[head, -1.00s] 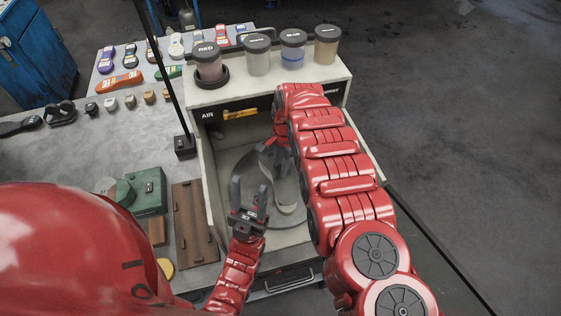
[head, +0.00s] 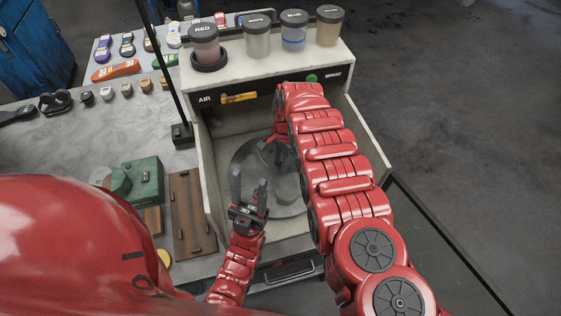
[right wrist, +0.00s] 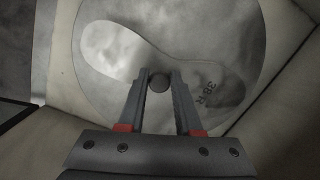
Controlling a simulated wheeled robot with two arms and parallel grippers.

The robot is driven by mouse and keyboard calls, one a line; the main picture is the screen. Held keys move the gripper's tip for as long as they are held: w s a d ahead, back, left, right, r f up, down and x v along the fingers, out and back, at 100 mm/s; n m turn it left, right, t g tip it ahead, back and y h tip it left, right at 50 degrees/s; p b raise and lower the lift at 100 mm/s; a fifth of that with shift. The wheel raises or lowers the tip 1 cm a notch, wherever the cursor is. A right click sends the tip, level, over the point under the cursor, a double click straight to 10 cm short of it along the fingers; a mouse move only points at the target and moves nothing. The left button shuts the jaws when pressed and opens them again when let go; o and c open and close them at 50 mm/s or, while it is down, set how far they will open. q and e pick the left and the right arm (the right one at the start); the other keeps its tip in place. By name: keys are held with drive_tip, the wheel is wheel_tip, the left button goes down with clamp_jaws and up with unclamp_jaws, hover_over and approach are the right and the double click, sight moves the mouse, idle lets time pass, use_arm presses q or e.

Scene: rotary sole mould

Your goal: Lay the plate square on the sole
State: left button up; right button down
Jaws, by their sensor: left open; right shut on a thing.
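My right gripper (right wrist: 160,90) is shut on a dark round knob (right wrist: 160,84), which I take to be the plate's. Around it in the right wrist view shows a grey sole-shaped outline (right wrist: 205,78) marked 38 R, over a round disc (right wrist: 190,22). I cannot tell the plate's edge from the sole's there, nor whether they touch. In the head view my right gripper (head: 277,146) reaches down over the disc, partly hidden by my arm. My left gripper (head: 249,190) is open and empty in front of the disc, fingers pointing up.
The disc lies in an open-topped booth with side walls (head: 207,185). Several lidded jars (head: 257,40) stand on its back ledge, above a yellow AIR handle (head: 239,98) and a green button (head: 311,78). A green box (head: 146,180) and brown board (head: 188,215) lie left.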

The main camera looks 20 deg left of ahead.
drive_tip(key=shift+f+b, duration=0.3)
idle(0.4)
drive_tip(key=c, duration=0.5)
unclamp_jaws()
drive_tip(key=shift+r, duration=0.1)
drive_tip(key=shift+w+r+b, duration=0.1)
drive_tip(key=shift+r+b, duration=0.3)
drive_tip(key=shift+r, duration=0.4)
drive_tip(key=r+b, duration=0.1)
drive_tip(key=r, duration=0.1)
drive_tip(key=r+b, duration=0.1)
drive_tip(key=r, duration=0.1)
drive_tip(key=r+b, duration=0.1)
drive_tip(key=r, duration=0.2)
drive_tip(key=shift+w+d+r, duration=0.1)
drive_tip(key=shift+w+d, duration=0.2)
drive_tip(key=shift+w, duration=0.1)
wheel_tip(320, 180, up, 3)
drive_tip(key=shift+d+r+p, duration=0.1)
drive_tip(key=shift+p, duration=0.6)
